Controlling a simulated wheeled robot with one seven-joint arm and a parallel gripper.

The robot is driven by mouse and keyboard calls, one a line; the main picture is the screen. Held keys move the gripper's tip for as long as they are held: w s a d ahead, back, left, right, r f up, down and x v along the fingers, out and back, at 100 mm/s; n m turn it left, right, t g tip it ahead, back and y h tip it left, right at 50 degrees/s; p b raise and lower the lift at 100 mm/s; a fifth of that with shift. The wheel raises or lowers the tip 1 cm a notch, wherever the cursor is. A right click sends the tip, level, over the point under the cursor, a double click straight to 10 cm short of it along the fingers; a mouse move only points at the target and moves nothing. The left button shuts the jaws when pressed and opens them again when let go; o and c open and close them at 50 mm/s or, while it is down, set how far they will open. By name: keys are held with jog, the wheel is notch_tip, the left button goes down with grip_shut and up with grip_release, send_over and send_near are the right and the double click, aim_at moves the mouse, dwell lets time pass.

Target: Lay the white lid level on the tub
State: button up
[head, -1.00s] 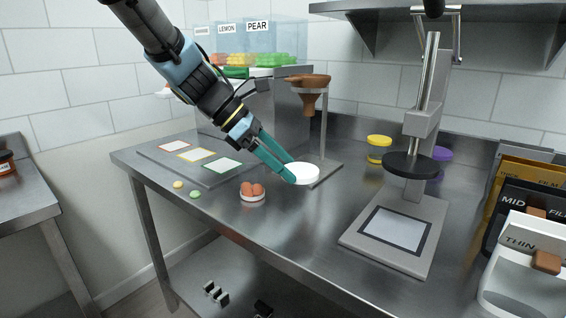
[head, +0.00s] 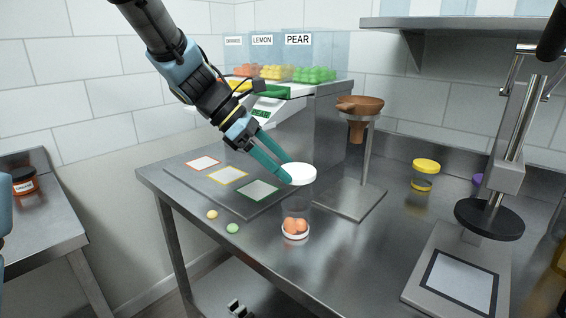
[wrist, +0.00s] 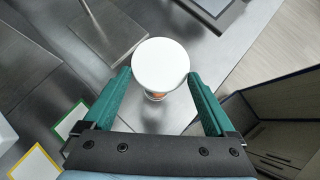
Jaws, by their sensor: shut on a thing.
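The round white lid (head: 299,173) is held at its rim between the teal fingers of my gripper (head: 289,176). In the wrist view the lid (wrist: 160,64) lies between both fingertips and looks nearly level. In the wrist view the lid hides most of the tub (wrist: 155,97).
A brown funnel on a stand (head: 360,108) is behind right of the tub. A tray with coloured-framed cards (head: 228,175) lies left. Yellow and green gummies (head: 232,228) lie near the front edge. A press (head: 489,218) and a yellow-lidded jar (head: 425,172) stand right.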

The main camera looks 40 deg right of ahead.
jog(key=shift+f+b, duration=1.4)
jog(key=shift+f, duration=1.55)
jog(key=shift+f, duration=0.2)
jog(key=shift+f+b, duration=0.35)
jog(key=shift+f, duration=0.1)
jog(key=o, duration=1)
jog(key=shift+o, duration=0.2)
jog(key=v, duration=1.1)
jog(key=shift+b, duration=0.45)
jog(key=shift+f, duration=0.1)
